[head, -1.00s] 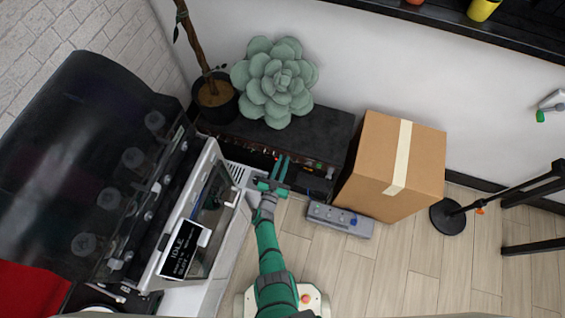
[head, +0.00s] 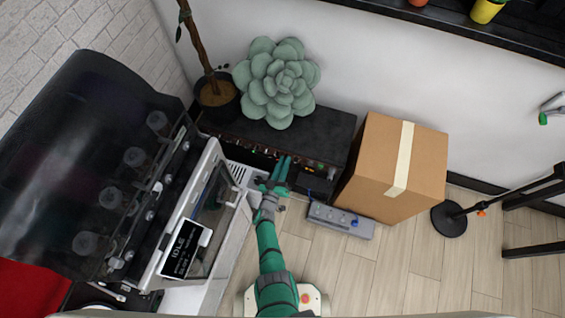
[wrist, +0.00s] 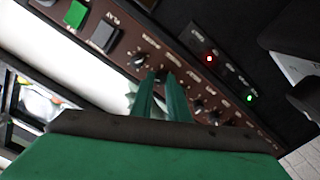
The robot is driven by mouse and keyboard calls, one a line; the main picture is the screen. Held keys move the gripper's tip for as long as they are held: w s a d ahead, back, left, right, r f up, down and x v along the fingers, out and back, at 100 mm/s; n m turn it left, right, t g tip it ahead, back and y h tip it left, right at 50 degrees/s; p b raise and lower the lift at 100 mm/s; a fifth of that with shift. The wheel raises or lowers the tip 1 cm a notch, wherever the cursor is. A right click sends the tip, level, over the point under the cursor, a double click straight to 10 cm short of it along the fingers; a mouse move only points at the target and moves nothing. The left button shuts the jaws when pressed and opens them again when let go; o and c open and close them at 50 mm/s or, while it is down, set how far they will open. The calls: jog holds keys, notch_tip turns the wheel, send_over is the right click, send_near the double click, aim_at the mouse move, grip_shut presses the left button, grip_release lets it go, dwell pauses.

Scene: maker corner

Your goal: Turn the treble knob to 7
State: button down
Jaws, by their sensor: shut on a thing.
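The black amplifier (head: 320,127) stands low against the wall. Its brown control panel, with a row of dark knobs, shows close up in the wrist view (wrist: 182,83). My gripper (head: 284,160) is at the panel front. In the wrist view, its green fingers (wrist: 161,76) are close together and shut on a small dark knob, which they mostly hide. One knob (wrist: 138,60) shows clear to the upper left, and several others show to the lower right. The labels are tilted and too small to read surely, so I cannot tell which knob is treble or its setting.
A white machine with a display (head: 185,249) is close on the left.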

dwell(0.3)
jog(key=c, duration=2)
grip_release()
jog(key=shift+s, duration=0.15)
jog(key=v, duration=1)
jog(key=shift+s+a+r, duration=0.1)
jog(key=shift+s+a, duration=0.1)
jog(key=shift+s, duration=0.15)
